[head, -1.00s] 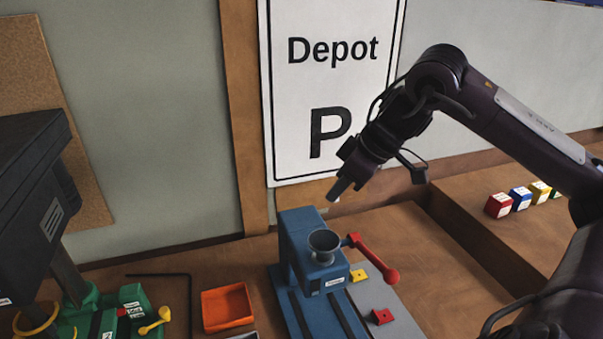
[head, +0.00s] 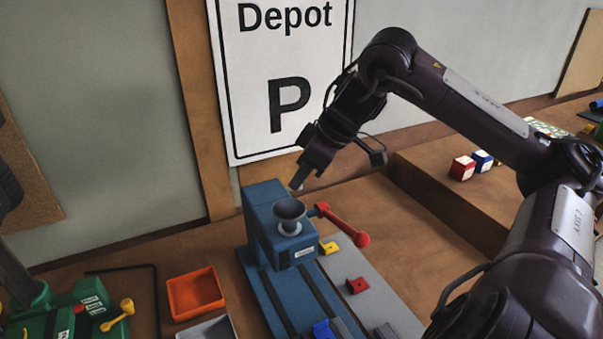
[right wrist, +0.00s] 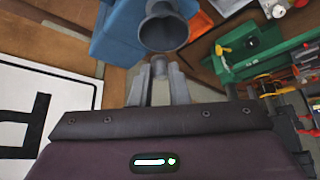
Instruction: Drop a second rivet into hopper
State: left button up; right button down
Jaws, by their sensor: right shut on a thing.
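The hopper (head: 289,212) is a grey funnel on top of a blue riveting machine (head: 268,238). Its round mouth also shows in the right wrist view (right wrist: 164,32). My right gripper (head: 298,184) is just above and behind the hopper, its fingers angled down. In the right wrist view my right gripper (right wrist: 159,84) is shut on a small grey rivet (right wrist: 159,66), whose head shows between the fingertips, apart from the funnel rim. The hopper's inside is too dark to make out any contents. My left gripper is out of view.
A red-knobbed lever (head: 345,228) sticks out right of the hopper. An orange tray (head: 196,293) and a grey tray (head: 210,329) lie left of the machine. A green device (head: 85,312) stands farther left. Colored cubes (head: 463,168) sit on the raised shelf at right.

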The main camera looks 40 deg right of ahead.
jog(key=c, duration=1.7)
grip_release()
jog(key=o, duration=0.4)
jog(key=shift+s+d+r+b, duration=0.1)
jog(key=shift+d+r+b, duration=0.1)
jog(key=shift+b, duration=0.3)
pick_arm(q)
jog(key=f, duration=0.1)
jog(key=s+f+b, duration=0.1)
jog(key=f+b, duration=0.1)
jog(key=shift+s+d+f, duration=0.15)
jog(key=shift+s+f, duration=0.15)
pick_arm(e)
jog(key=v, duration=0.7)
jog(key=shift+a, duration=0.15)
jog(key=shift+r, duration=0.15)
